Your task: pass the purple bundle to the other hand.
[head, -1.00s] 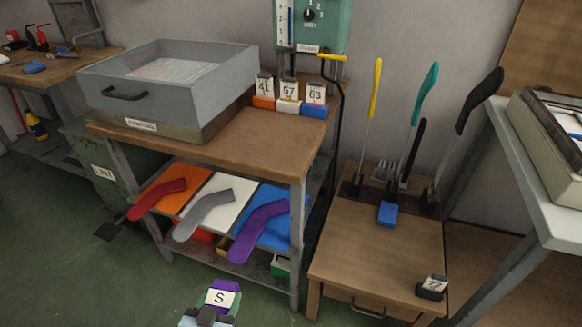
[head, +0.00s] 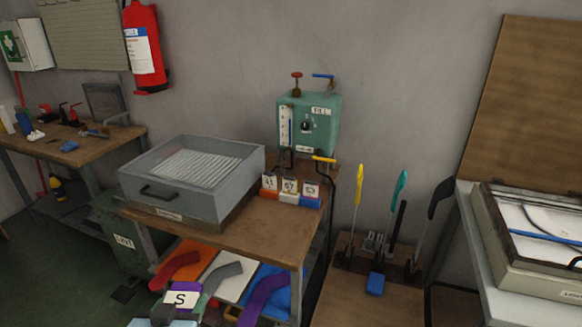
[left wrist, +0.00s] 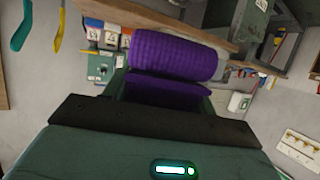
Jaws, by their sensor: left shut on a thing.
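The purple bundle (head: 187,287) is at the bottom of the head view, with a white tag marked "S" on it. My left gripper (head: 166,313) is shut on it. In the left wrist view the bundle (left wrist: 175,55) shows as a ribbed purple roll, with a second purple part just below it against the dark gripper body. My right gripper does not show in either view.
Behind the bundle stands a bench (head: 255,228) with a grey tray box (head: 215,195) and numbered cards. On its lower shelf lie red, grey and purple socks (head: 262,297). A lower table (head: 345,300) holding upright paddles stands to the right.

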